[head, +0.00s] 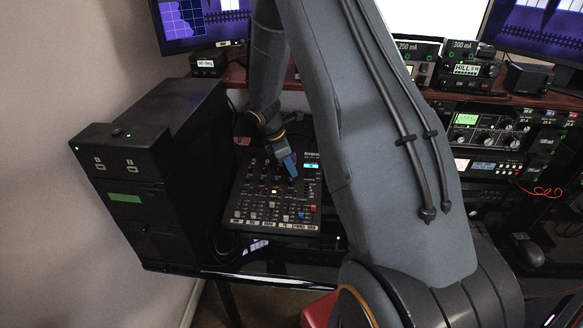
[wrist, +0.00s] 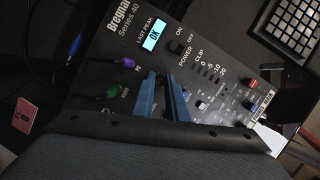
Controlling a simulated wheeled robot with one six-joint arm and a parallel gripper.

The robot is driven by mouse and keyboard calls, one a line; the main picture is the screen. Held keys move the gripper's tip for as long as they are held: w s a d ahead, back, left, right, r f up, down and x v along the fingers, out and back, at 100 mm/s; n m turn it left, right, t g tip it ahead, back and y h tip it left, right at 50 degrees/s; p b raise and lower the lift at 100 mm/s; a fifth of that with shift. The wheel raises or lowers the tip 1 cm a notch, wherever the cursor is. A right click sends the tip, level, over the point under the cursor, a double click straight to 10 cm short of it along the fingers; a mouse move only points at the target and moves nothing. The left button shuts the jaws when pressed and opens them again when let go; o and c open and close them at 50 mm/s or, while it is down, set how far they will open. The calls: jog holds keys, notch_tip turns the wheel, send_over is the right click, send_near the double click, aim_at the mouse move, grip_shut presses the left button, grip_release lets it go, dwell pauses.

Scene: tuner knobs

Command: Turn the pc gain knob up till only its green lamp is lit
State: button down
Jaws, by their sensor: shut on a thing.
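The mixer (head: 243,222) is a dark panel with rows of small knobs and buttons, and its top part also shows in the wrist view (wrist: 205,62). My gripper (head: 290,168) reaches down onto its upper half. In the wrist view my gripper's two blue fingers (wrist: 162,80) are close together, shut on a small knob at the panel that they mostly hide. I take it for the pc gain knob, but its label is not readable. I cannot make out a lit green lamp.
Purple (wrist: 127,62) and green (wrist: 113,90) plugs with cables sit beside the fingers. A black computer tower (head: 150,190) stands left of the mixer. Radio gear (head: 490,130) fills the rack at right.

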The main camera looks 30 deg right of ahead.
dwell(0.3)
jog(key=c, duration=1.8)
grip_release()
jog(key=shift+r, duration=0.1)
jog(key=b+v, duration=0.1)
jog(key=v, duration=0.6)
jog(key=shift+a+r+b, duration=0.15)
jog(key=shift+r+b, duration=0.1)
jog(key=shift+b, duration=0.1)
